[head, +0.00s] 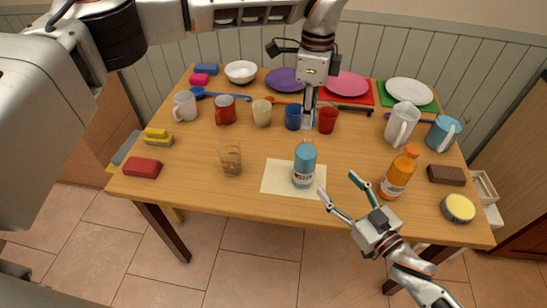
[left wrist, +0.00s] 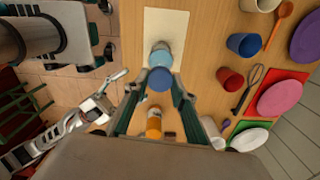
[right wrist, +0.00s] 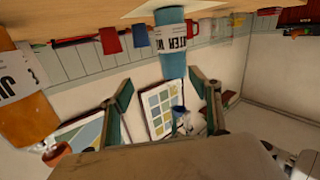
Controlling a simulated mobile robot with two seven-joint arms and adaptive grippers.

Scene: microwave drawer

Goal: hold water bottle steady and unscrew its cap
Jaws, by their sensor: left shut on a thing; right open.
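The water bottle (head: 304,167) is light blue with a white label. It stands upright on a pale mat (head: 275,179). My left gripper (head: 308,127) comes straight down above the bottle's top. In the left wrist view, a round darker blue cap (left wrist: 160,79) sits between my left gripper's fingers (left wrist: 157,78), which are shut on it. Whether the cap touches the bottle's neck is unclear. My right gripper (head: 340,186) is open and empty at the bottle's lower right, apart from it. The right wrist view shows the bottle (right wrist: 171,42) upside down beyond its open fingers (right wrist: 164,85).
An orange bottle (head: 397,176) stands right of my right gripper. A glass (head: 230,159) stands left of the mat. Cups and mugs, including a blue cup (head: 292,116) and a red cup (head: 327,120), stand behind. The table's front edge is close to the mat.

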